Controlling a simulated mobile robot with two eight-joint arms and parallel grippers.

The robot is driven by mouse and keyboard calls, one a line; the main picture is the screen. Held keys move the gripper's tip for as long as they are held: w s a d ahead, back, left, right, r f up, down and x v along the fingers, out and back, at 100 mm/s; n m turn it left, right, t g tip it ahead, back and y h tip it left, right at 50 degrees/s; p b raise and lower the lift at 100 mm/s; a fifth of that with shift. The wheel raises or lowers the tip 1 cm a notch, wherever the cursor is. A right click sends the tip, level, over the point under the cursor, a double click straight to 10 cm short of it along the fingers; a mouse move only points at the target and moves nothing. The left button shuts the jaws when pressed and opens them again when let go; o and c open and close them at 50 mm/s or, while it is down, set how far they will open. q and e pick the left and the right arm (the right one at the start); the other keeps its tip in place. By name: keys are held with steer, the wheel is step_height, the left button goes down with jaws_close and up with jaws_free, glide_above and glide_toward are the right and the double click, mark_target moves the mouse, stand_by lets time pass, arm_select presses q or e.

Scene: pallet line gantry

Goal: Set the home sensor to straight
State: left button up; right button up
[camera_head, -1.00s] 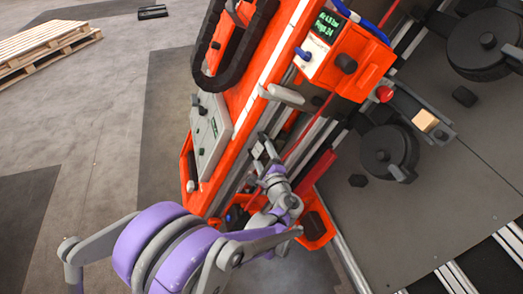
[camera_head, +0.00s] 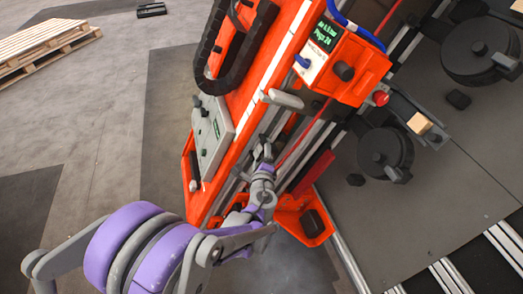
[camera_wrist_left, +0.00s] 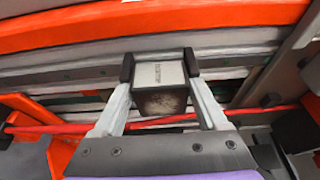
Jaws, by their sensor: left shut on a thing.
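The home sensor (camera_wrist_left: 162,82) is a small grey block with a pale printed face and a dark front face in the left wrist view. It sits against the metal rails of the orange machine. My left gripper (camera_wrist_left: 159,64) is shut on it, with one dark fingertip pad on each side. The block looks nearly square to the fingers; its exact angle to the rail is hard to tell. In the head view my left gripper (camera_head: 263,152) reaches the rail beside the orange beam, and the sensor is too small and covered to make out. My right gripper is not in view.
An orange control box (camera_head: 340,62) with a green-text display and knobs is above the gripper, with a red button (camera_head: 381,98) beside it. Dark rollers (camera_head: 385,153) are to the right. A red rod (camera_wrist_left: 60,129) runs close below the fingers. A wooden pallet (camera_head: 45,45) lies far left.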

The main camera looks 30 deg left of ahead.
arm_select(q)
steer(key=o, duration=1.3)
steer(key=p+v, duration=0.1)
steer(key=v, duration=1)
steer(key=shift+w, duration=0.1)
